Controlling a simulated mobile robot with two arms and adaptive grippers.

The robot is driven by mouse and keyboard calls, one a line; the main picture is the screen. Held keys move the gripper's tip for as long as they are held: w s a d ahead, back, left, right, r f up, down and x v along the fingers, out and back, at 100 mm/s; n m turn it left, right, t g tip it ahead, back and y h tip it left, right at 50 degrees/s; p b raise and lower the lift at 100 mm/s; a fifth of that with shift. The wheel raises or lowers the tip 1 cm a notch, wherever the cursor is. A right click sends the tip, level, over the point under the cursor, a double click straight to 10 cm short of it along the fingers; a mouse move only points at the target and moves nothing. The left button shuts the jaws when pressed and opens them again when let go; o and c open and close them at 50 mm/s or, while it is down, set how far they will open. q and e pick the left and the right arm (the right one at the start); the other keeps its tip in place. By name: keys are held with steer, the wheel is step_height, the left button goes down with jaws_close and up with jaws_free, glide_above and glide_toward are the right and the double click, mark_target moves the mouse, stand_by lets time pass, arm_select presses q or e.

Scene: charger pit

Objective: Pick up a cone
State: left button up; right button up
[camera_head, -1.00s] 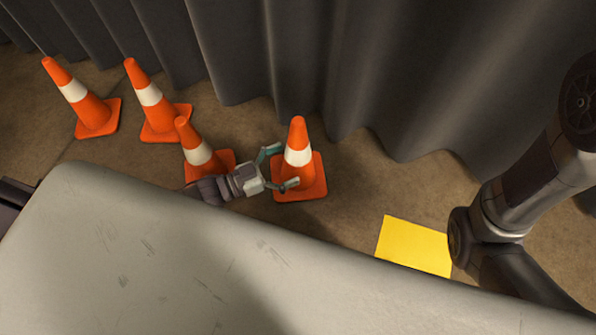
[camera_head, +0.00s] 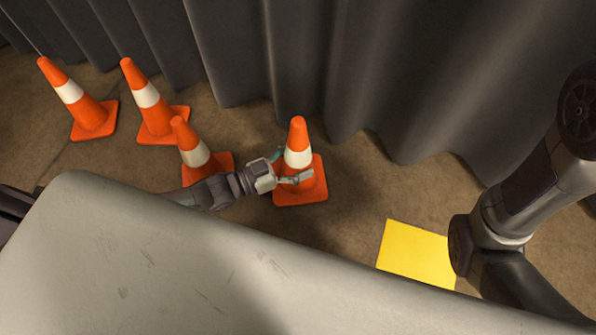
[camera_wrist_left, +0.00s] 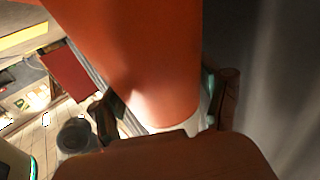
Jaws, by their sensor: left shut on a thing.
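Several orange cones with white bands stand on the brown floor. The rightmost cone (camera_head: 298,140) is upright, its square base on the floor. My left gripper (camera_head: 292,168) is shut on this cone, with one finger on the near side and the other partly hidden behind it. In the left wrist view the orange cone (camera_wrist_left: 140,60) fills the middle between the fingers. Another cone (camera_head: 193,150) stands just left of my left gripper, its base partly hidden by my body. Two more, a cone (camera_head: 150,100) and a cone (camera_head: 75,97), stand farther left. My right gripper is out of view.
A dark grey curtain (camera_head: 400,70) hangs behind the cones, close to the rightmost one. A yellow square (camera_head: 416,253) lies on the floor to the right. Bare floor (camera_head: 365,195) lies between the held cone and the yellow square.

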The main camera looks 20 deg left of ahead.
arm_select(q)
steer(key=shift+c, duration=0.7)
steer(key=shift+r, duration=0.1)
